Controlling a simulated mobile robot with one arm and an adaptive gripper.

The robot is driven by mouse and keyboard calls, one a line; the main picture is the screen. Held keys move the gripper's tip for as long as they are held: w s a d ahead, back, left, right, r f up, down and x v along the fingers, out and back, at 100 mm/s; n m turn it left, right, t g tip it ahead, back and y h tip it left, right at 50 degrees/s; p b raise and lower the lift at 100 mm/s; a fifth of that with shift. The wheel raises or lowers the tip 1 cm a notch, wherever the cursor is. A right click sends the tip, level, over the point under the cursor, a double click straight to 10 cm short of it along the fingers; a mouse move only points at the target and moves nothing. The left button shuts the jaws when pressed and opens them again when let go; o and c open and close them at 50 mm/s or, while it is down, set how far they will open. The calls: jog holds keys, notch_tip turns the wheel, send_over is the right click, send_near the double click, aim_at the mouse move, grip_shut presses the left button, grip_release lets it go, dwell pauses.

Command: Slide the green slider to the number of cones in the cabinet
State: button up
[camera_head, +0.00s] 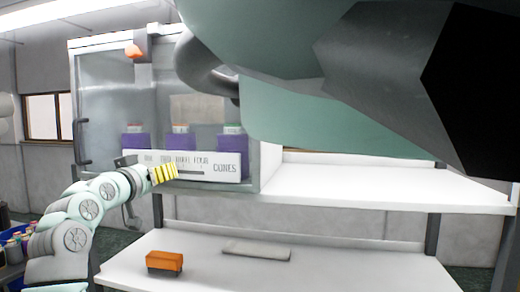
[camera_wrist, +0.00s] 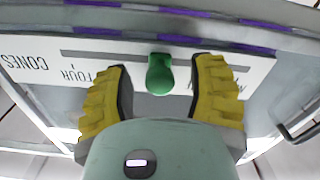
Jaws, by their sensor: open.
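The green slider (camera_wrist: 160,76) is a rounded knob on the slot of a white label panel (camera_wrist: 72,73). In the wrist view it sits between the yellow fingers of my gripper (camera_wrist: 162,88), which are open with gaps on both sides. The panel reads FOUR and CONES, upside down there; the fingers hide other words. In the head view my gripper (camera_head: 163,174) is at the panel's left part and the slider is hidden. The glass-fronted cabinet (camera_head: 104,99) holds three visible purple bins (camera_head: 183,142) with pale, coloured-topped items, perhaps the cones; part of the interior is hidden.
An orange block (camera_head: 164,261) and a flat grey piece (camera_head: 257,250) lie on the lower shelf (camera_head: 210,275). The upper white shelf (camera_head: 390,190) is clear where visible. A large close shape blocks the upper right. A blue crate stands at lower left.

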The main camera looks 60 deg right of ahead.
grip_shut()
dwell(0.5)
